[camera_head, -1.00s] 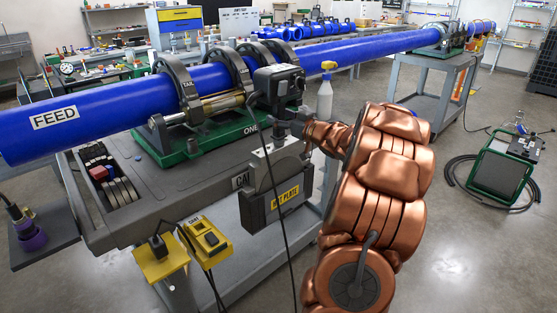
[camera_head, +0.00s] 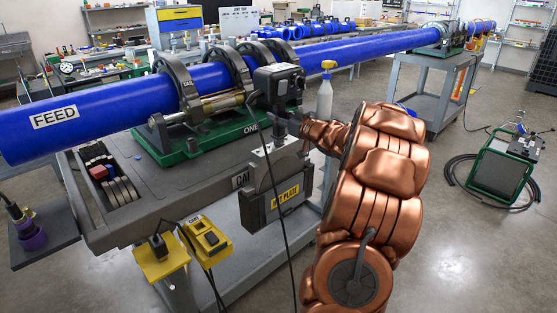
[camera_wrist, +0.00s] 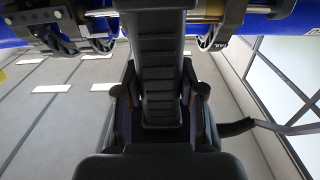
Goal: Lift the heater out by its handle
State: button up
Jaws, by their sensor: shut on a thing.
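The heater has a black head (camera_head: 278,84) at the top and a pale grey plate (camera_head: 284,158) below it. The plate's lower part is hidden in the dark holster (camera_head: 262,212) with the yellow hot plate label. My gripper (camera_head: 287,117) is at the heater's upper part, just below the black head, mostly hidden by my wrist. In the wrist view the black ribbed handle (camera_wrist: 160,72) runs between the two fingers of my gripper (camera_wrist: 160,104), which is shut on it.
A black cable (camera_head: 276,205) hangs in front of the holster. Blue pipe (camera_head: 110,108) in dark clamps (camera_head: 178,88) lies close behind the heater. A spray bottle (camera_head: 325,98) stands to the right. A yellow control box (camera_head: 207,240) sits at the cart's front.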

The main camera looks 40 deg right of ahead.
grip_shut()
jog(key=shift+r, duration=0.25)
